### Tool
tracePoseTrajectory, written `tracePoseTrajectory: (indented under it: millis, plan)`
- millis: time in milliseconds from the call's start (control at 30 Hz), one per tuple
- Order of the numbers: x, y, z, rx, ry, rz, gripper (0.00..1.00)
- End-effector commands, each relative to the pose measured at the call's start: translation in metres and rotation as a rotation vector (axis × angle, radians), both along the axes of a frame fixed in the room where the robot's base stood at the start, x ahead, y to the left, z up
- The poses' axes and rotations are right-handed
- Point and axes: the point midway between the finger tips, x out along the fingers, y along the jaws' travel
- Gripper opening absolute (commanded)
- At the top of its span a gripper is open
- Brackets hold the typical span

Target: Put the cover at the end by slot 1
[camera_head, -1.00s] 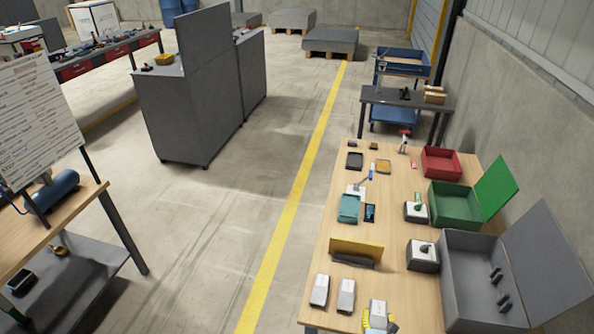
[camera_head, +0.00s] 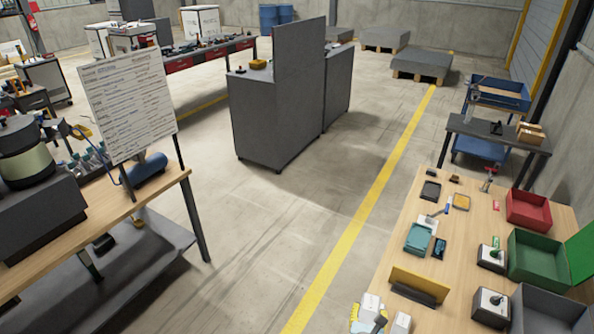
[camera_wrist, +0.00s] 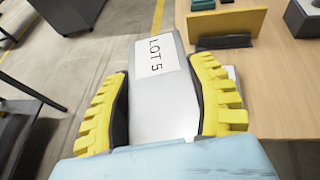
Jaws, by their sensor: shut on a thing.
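My gripper (camera_wrist: 160,70) has yellow ribbed fingers, shut on both sides of a light grey block (camera_wrist: 165,108) with a white label reading "LOT 5". In the head view the gripper (camera_head: 366,320) is at the bottom edge, with the held block (camera_head: 370,306) above the left edge of the wooden table. A similar pale block (camera_head: 401,323) shows just to its right, cut off by the frame. I cannot tell which thing is the cover, and I see no mark for slot 1.
A yellow upright plate (camera_head: 414,284) with a dark base stands on the right table, near green (camera_head: 535,262) and red (camera_head: 528,210) bins. Left, another table holds a round drum machine (camera_head: 25,150) and a written board (camera_head: 128,105). Open floor (camera_head: 270,225) lies between the tables.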

Motion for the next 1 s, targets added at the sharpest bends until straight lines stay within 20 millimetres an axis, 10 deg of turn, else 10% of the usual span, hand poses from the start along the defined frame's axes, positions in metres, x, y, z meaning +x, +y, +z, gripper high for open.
tracePoseTrajectory:
  millis: [600, 1000]
  plan:
    - [-0.005, 0.192, 0.063, 0.001, -0.003, 0.312, 0.18]
    - [-0.019, 0.207, 0.104, 0.003, 0.012, 0.342, 0.18]
